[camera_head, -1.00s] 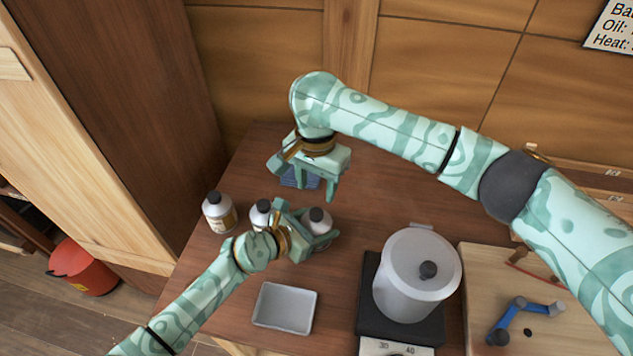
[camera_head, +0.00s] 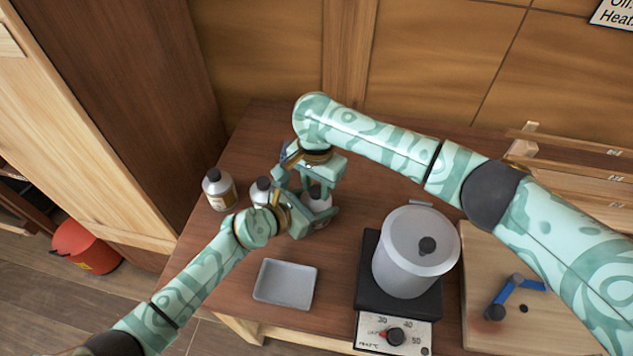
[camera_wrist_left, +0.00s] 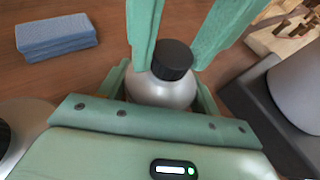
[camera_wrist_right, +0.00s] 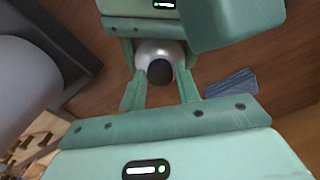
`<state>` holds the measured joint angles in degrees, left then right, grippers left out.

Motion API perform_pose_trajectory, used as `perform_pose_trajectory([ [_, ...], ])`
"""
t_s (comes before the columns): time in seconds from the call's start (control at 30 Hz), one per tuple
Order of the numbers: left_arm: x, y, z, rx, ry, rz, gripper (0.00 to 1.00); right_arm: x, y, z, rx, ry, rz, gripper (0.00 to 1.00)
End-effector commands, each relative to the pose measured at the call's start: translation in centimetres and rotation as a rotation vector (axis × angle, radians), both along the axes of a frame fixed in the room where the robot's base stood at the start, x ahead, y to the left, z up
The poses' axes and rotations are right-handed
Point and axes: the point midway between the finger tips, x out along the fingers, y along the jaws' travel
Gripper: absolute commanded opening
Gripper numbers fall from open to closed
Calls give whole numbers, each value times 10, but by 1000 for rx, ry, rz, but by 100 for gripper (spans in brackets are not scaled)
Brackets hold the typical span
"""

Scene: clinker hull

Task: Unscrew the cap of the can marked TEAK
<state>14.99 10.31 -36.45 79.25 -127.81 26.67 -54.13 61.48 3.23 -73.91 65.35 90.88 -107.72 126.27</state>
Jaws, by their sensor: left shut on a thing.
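A pale can with a black cap stands on the bench in my left gripper (camera_head: 311,214). The can body (camera_wrist_left: 160,92) and its cap (camera_wrist_left: 172,60) show clearly in the left wrist view. The left fingers are shut around the body, below the cap. My right gripper (camera_head: 318,188) points down over this can. Its fingers are open on either side of the cap, with a gap showing in the right wrist view (camera_wrist_right: 160,82). Two similar black-capped cans, one at far left (camera_head: 219,190) and one in the middle (camera_head: 261,191), stand to the left.
A grey tray (camera_head: 285,284) lies in front of the cans. A lidded pot (camera_head: 412,255) stands on a dark hot plate (camera_head: 370,306) at right, beside a wooden board (camera_head: 477,255).

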Motion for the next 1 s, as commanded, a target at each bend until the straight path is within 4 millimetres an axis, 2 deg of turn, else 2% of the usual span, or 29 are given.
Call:
perform_pose_trajectory([
  [0.03, 0, 0, -1, 1, 2, 0, 0, 0, 0, 0, 0, 0, 0, 18],
  [0.1, 0, 0, -1, 1, 2, 0, 0, 0, 0, 0, 0, 0, 0, 1],
  [0.27, 0, 0, -1, 1, 2, 0, 0, 0, 0, 0, 0, 0, 7, 1],
  [0.5, 0, 0, -1, 1, 2, 0, 0, 0, 0, 0, -1, 0, 282, 1],
  [0.77, 0, 1, -1, 1, 2, 0, 0, 0, 0, 0, -1, 0, 300, 1],
  [0.8, 0, 1, -1, 1, 2, 0, 0, 0, 0, 0, -1, 0, 300, 36],
  [0.83, 0, 1, -1, 1, 2, 0, 0, 0, 0, 0, -1, 0, 300, 45],
  [0.87, 0, 1, -1, 1, 2, 0, 0, 0, 0, 0, -1, 0, 299, 50],
  [1.0, 0, 1, -1, 1, 2, 0, 0, 0, 0, 0, -1, 0, 298, 50],
])
